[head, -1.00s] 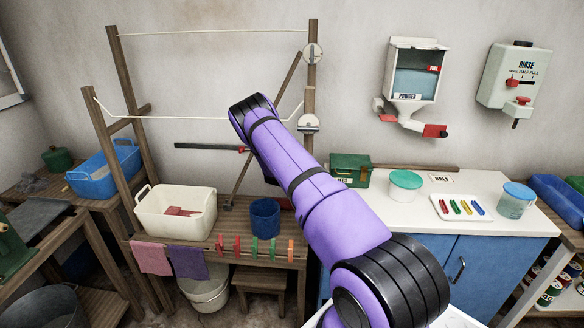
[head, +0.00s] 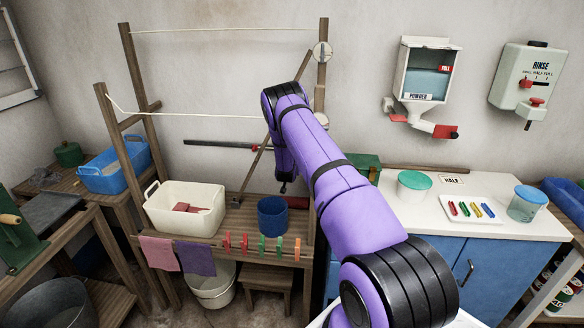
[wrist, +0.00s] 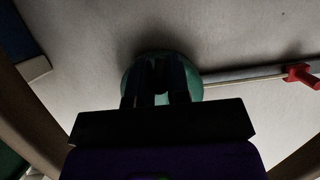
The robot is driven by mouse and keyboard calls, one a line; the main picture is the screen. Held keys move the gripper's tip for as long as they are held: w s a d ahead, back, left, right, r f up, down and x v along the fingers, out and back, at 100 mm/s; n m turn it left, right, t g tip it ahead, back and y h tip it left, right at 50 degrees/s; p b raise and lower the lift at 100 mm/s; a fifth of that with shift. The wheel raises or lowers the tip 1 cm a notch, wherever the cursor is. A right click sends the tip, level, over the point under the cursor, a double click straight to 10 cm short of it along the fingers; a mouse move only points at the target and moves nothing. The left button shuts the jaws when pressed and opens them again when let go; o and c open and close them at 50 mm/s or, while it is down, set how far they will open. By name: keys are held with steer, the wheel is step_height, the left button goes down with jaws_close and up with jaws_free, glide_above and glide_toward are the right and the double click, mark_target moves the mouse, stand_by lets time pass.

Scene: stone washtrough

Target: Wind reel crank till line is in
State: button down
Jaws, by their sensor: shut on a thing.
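A wooden drying frame stands at the wall. A lower line (head: 190,115) sags from the left post and passes behind my arm. In the wrist view my gripper (wrist: 160,88) is closed in front of a green round piece (wrist: 132,80), likely the reel. What is between the jaws is dark, probably the crank.
A dark bar (head: 215,144) with a red piece crosses behind the frame. The bench holds a cream basin (head: 160,205), a blue pot (head: 272,215) and several pegs along its edge. A white counter (head: 400,212) with tubs lies right. Powder (head: 425,70) and rinse dispensers (head: 527,78) hang above.

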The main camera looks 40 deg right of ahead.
stand_by(0.4)
steer(key=c, duration=1.1)
jaws_free()
steer(key=v, duration=1.1)
